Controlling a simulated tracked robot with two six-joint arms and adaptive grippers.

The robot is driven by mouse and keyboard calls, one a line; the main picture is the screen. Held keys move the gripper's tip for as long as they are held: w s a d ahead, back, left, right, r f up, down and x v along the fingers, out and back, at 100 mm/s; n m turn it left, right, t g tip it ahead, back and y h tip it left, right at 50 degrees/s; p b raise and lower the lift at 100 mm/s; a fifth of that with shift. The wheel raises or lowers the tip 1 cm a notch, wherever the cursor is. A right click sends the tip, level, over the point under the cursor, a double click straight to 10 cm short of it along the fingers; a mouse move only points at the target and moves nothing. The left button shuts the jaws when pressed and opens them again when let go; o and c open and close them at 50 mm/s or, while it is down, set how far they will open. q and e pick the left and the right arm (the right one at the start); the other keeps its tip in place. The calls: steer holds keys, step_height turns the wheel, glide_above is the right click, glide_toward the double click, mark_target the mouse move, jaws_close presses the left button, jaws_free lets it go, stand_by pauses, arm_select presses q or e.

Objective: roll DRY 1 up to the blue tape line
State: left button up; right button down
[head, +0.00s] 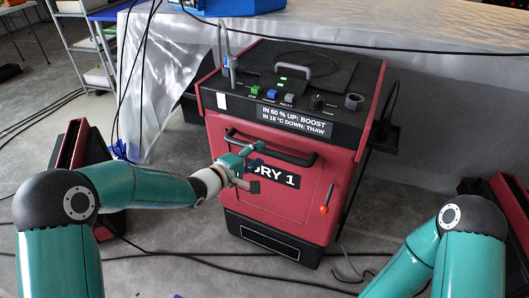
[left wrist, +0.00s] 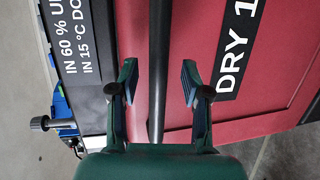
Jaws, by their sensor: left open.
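DRY 1 (head: 222,170) is a red box-shaped machine with a black control top, standing on the floor in the middle of the head view. Its black front bar handle (head: 290,156) runs across the upper front. My left gripper (head: 252,168) is at the front face by this handle, beside the DRY 1 label. In the left wrist view the open fingers (left wrist: 152,88) stand on either side of the dark bar (left wrist: 158,50), with gaps showing. My right gripper is out of view; only part of that arm shows. I cannot make out a blue tape line.
A table under a translucent sheet (head: 440,110) stands behind DRY 1. A shelf rack (head: 85,45) is at upper left. Red-and-black units stand at the left (head: 78,150) and right (head: 510,195) edges. Black cables (head: 210,254) cross the floor in front.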

mark_target(264, 151)
arm_select(q)
steer(key=shift+x, duration=1.75)
jaws_close()
